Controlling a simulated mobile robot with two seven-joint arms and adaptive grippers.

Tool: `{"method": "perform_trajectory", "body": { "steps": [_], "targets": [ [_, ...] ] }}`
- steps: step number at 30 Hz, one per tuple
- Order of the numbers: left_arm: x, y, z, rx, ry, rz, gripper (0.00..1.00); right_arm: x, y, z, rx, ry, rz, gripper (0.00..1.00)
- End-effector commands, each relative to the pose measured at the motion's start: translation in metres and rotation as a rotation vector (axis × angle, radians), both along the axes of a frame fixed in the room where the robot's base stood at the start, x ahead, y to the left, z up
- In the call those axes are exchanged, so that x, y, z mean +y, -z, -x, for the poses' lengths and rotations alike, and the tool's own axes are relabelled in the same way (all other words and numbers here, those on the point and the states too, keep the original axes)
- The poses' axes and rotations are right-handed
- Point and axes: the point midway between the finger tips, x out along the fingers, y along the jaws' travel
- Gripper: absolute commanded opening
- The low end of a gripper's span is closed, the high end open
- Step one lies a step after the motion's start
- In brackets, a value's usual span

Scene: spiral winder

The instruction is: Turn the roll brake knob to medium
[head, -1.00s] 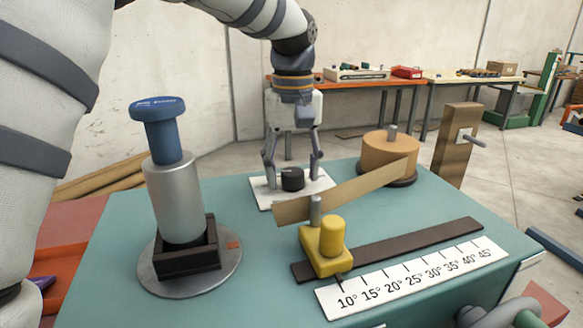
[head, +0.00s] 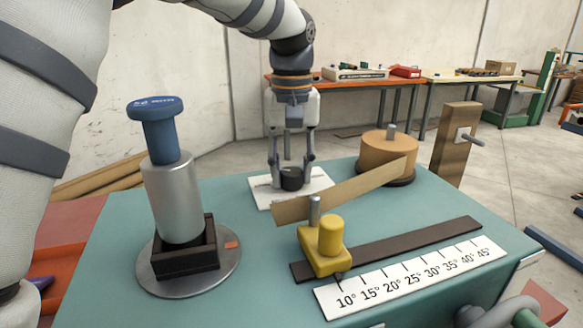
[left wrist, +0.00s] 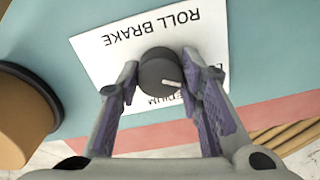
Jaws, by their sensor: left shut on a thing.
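The roll brake knob (head: 292,178) is a short black cylinder on a white label plate (head: 262,195) at the far side of the teal table. My left gripper (head: 291,181) points down over it and is shut on it, one finger on each side. In the left wrist view the knob (left wrist: 160,72) sits between the fingertips (left wrist: 158,88). Its white pointer mark faces right and slightly down, near the partly hidden MEDIUM wording. The plate reads ROLL BRAKE upside down there. Another label at the plate's right is mostly hidden by a finger. My right gripper is not in view.
A tan paper strip (head: 345,194) runs from the tan roll (head: 388,155) past a yellow guide block (head: 325,247) in front of the knob. A silver cylinder with a blue top (head: 175,200) stands at left. An angle scale (head: 410,278) lies at the front right.

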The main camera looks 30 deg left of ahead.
Motion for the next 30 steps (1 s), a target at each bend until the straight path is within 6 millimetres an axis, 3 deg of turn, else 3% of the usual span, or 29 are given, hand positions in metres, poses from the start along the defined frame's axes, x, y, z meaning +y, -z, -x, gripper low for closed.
{"method": "perform_trajectory", "body": {
  "steps": [30],
  "targets": [
    [0.0003, -0.0003, -0.0001, -0.001, 0.887, 0.0, 0.06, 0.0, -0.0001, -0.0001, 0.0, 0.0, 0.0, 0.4]
  ]
}}
